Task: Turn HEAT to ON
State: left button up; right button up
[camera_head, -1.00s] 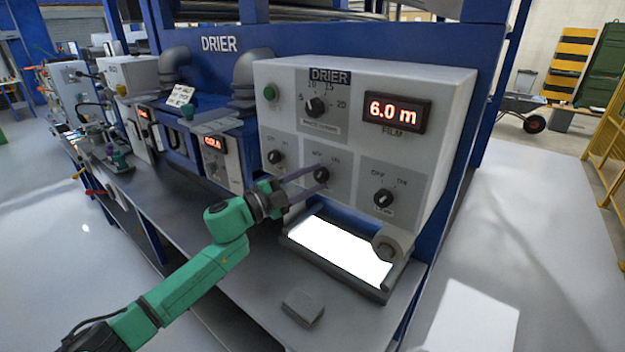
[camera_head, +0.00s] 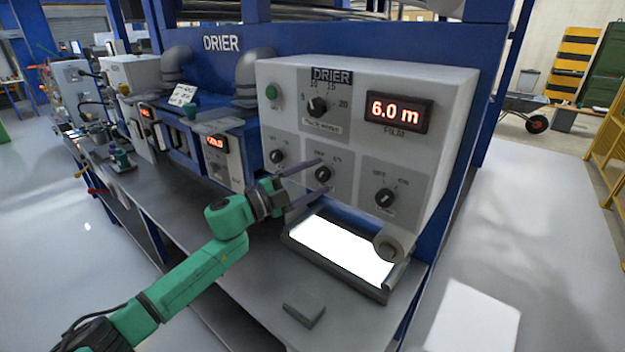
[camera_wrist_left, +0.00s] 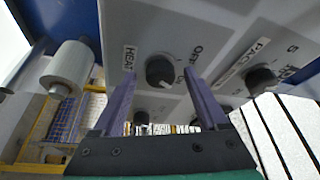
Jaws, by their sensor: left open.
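The knob labelled HEAT (camera_wrist_left: 160,70) shows between my left gripper's fingers in the left wrist view. OFF is printed on its far side; its pointer direction is hard to read. In the head view it appears to be the middle black knob (camera_head: 323,173) of the lower row on the white drier panel (camera_head: 440,100). My left gripper (camera_head: 325,175) has its two fingers open, one above and one below this knob, with the tips near the panel. In the left wrist view the open gripper (camera_wrist_left: 155,80) shows no contact with the knob. My right gripper is not in view.
Neighbouring knobs sit to the left (camera_head: 277,156) and right (camera_head: 384,197), and a speed dial (camera_head: 317,106) above. A red display (camera_head: 397,111) reads 6.0 m. Below are a bright white tray (camera_head: 345,250) and a roller (camera_head: 388,247). A grey block (camera_head: 303,313) lies on the bench.

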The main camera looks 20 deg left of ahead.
pick_arm(q)
jog(key=b+v, duration=0.6)
jog(key=v, duration=0.8)
jog(key=shift+s+a, duration=0.2)
jog(key=shift+s, duration=0.1)
